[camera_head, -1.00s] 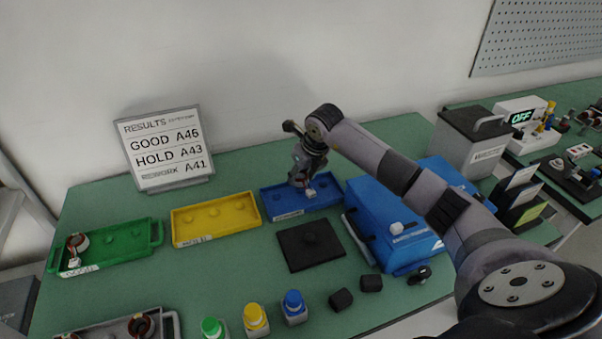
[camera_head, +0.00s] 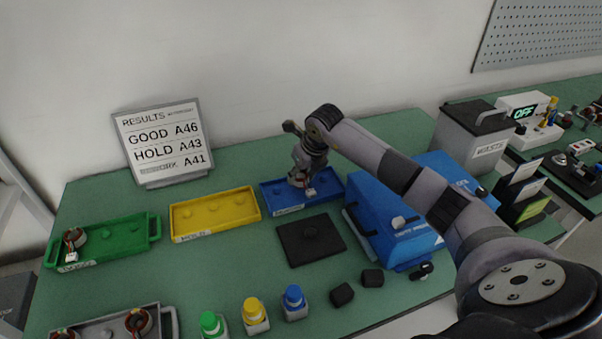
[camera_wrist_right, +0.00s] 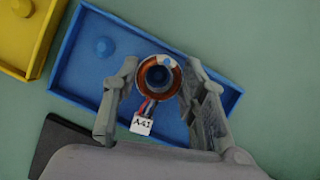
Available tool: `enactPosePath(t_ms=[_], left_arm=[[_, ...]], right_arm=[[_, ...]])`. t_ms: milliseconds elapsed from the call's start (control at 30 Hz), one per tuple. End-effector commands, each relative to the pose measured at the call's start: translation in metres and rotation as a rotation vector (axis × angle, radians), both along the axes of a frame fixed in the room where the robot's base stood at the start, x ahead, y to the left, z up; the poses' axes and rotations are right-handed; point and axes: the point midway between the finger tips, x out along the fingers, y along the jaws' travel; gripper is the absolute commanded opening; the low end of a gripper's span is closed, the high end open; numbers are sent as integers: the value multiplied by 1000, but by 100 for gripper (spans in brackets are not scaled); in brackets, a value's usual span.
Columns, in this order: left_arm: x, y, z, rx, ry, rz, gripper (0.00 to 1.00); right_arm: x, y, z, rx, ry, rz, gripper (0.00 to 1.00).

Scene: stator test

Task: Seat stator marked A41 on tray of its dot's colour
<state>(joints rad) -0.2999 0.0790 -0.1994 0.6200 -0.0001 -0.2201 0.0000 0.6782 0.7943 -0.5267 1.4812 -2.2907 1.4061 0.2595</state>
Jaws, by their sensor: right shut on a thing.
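In the right wrist view, the gripper (camera_wrist_right: 158,92) is shut on the sides of a copper-wound stator (camera_wrist_right: 145,86). A blue peg of the blue tray (camera_wrist_right: 85,75) shows through the stator's bore; I cannot tell if the stator rests on the tray floor. The results board (camera_head: 163,143) lists A46 good, A43 hold and A41 rework. My left gripper is out of view.
The yellow tray (camera_head: 178,235) is empty. The green tray (camera_head: 115,225) holds one stator (camera_head: 75,238). A grey tray (camera_head: 172,322) at the front left holds stators. A black plate (camera_head: 311,256) and a blue machine (camera_head: 375,220) stand close to the blue tray.

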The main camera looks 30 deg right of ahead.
Motion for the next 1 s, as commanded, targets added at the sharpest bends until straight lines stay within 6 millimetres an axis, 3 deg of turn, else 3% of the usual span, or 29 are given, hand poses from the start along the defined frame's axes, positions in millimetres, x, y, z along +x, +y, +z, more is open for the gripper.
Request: enactPosePath(t_ms=[533,567,767,1000], left_arm=[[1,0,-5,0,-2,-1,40],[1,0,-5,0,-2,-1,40],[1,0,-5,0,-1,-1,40],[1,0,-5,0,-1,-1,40]], right_arm=[[0,-1,-4,0,-1,0,7],[0,-1,-4,0,-1,0,40],[0,0,-4,0,-1,0,52],[0,0,-5,0,0,0,52]])
